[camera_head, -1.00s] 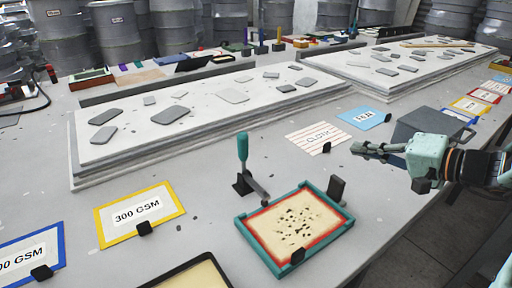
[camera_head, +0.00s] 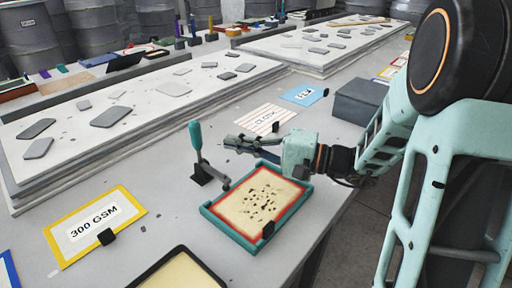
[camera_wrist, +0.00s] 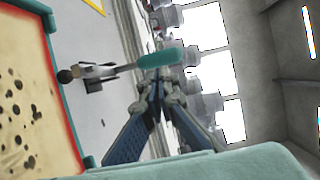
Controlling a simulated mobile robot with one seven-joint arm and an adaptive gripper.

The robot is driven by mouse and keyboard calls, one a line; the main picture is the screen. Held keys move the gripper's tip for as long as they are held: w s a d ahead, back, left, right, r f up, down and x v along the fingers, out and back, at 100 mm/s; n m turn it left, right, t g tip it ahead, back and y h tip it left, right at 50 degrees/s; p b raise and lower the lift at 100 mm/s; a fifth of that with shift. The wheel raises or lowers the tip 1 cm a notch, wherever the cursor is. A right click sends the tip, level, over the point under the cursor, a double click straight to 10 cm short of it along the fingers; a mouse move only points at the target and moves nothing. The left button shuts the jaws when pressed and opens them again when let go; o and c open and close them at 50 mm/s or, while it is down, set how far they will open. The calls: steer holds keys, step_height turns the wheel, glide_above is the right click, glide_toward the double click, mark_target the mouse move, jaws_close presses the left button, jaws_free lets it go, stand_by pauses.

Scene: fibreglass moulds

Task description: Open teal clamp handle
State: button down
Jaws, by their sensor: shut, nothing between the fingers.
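The teal clamp handle (camera_head: 196,136) stands upright on its dark clamp base (camera_head: 202,175), at the left corner of a teal-rimmed tray (camera_head: 230,236). My gripper (camera_head: 230,142) is just right of the handle, with its fingers pointing at it and a small gap showing in the head view. The fingers are shut and empty. In the wrist view the handle (camera_wrist: 158,59) lies right in front of the fingertips (camera_wrist: 160,78); whether they touch it I cannot tell.
The tray holds a speckled cream panel inside a red border. A yellow-framed 300 GSM card (camera_head: 93,228) lies to the left. A long white slab (camera_head: 120,120) fills the back left.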

mark_target(201, 136)
steer(key=x, duration=0.5)
steer(key=shift+w+a, duration=0.15)
steer(key=shift+a, duration=0.2)
steer(key=shift+w+a+r+h+p, duration=0.15)
steer(key=shift+a+h+p, duration=0.05)
steer(key=shift+h+p, duration=0.15)
